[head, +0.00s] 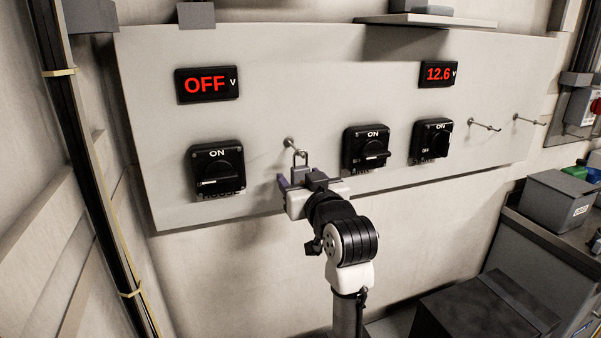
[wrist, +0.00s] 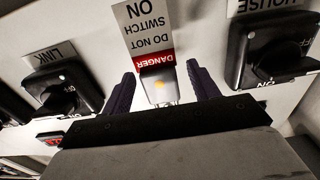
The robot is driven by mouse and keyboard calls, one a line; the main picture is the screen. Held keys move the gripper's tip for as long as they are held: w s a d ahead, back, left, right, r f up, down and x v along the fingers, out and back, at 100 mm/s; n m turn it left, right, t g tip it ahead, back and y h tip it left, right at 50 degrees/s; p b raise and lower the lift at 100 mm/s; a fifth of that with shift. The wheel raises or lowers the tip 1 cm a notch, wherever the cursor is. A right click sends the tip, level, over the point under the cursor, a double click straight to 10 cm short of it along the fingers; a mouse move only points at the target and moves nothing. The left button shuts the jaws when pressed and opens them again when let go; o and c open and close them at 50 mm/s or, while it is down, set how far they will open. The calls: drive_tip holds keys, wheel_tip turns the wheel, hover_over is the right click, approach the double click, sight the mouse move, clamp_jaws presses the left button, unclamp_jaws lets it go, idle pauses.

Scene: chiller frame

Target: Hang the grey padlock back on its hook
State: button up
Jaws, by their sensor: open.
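The grey padlock (head: 300,158) is at the hook (head: 290,143) on the pale panel in the head view. Its shackle appears to loop over the hook's outer end, though contact is too small to confirm. My gripper (head: 297,184) is just below it and hides its lower part. In the wrist view, the padlock body (wrist: 161,88) lies between the two dark fingers of my gripper (wrist: 163,84), with a gap on each side. The fingers are open. A red and white danger tag (wrist: 146,32) shows beyond the padlock in that upside-down view.
Black rotary switches flank the hook: one at left (head: 216,168), one at right (head: 366,148), another further right (head: 430,141). Two empty hooks (head: 484,126) (head: 528,120) stick out at the panel's right. A grey box (head: 556,200) stands on the right-hand counter.

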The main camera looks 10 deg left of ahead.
drive_tip(key=shift+x, duration=1.2)
drive_tip(key=c, duration=1.1)
drive_tip(key=shift+c, duration=0.3)
drive_tip(key=shift+r, duration=0.15)
drive_tip(key=shift+s+r, duration=0.1)
drive_tip(key=shift+r, duration=0.55)
drive_tip(key=b+v, duration=0.5)
drive_tip(key=v, duration=1.3)
